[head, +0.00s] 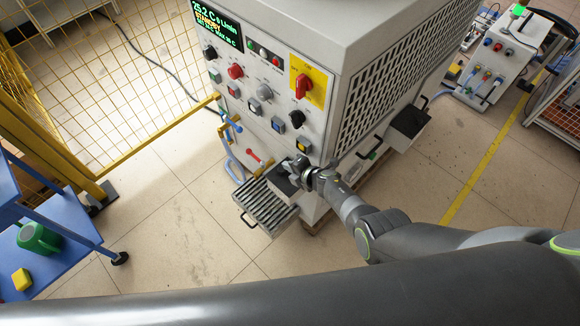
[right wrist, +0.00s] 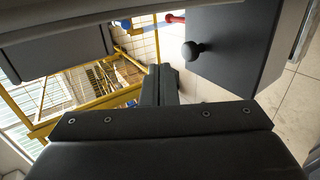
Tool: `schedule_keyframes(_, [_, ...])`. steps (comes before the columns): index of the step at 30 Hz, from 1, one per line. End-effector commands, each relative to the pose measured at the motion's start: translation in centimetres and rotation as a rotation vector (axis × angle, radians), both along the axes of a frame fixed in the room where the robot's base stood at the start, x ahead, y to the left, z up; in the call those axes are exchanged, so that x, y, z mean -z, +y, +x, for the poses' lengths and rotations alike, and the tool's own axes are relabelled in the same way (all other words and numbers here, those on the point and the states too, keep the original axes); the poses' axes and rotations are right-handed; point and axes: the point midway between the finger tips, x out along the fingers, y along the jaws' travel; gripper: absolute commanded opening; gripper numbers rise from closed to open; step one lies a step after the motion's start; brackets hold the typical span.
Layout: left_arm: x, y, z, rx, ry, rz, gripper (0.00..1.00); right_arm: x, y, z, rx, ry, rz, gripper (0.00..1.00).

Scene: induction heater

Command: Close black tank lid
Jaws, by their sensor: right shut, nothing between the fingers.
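The heater cabinet (head: 330,50) stands in the middle of the head view. A small black tank (head: 283,184) sticks out low on its front, partly covered by my right gripper. My right gripper (head: 297,169) is right beside the tank, close to the cabinet's front corner. In the right wrist view, its fingers (right wrist: 160,84) are shut together with nothing between them. A dark panel with a round black knob (right wrist: 191,50), apparently the tank lid, is just right of the fingertips and apart from them. The lid's angle is hard to tell in the head view. My left gripper is not in view.
A slatted metal tray (head: 265,207) with a handle sits below the tank. Another black box (head: 408,122) sticks out from the cabinet's right side. A yellow mesh fence (head: 150,70) and a blue cart (head: 60,235) are at left.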

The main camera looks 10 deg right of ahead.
Motion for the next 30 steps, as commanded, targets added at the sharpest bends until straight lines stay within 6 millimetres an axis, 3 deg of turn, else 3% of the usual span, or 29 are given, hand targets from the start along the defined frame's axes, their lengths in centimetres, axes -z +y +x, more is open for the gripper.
schedule_keyframes(11, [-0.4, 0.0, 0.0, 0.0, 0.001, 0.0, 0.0, -0.3, -0.2, -0.2, 0.001, 0.001, 0.0, 0.0])
schedule_keyframes(17, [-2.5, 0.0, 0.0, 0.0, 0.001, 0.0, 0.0, -1.6, -1.2, -1.6, 0.001, 0.002, -0.001, 0.0])
schedule_keyframes(30, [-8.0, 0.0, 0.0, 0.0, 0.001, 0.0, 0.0, -5.6, -4.7, -6.4, 0.001, 0.001, -0.002, 0.0])
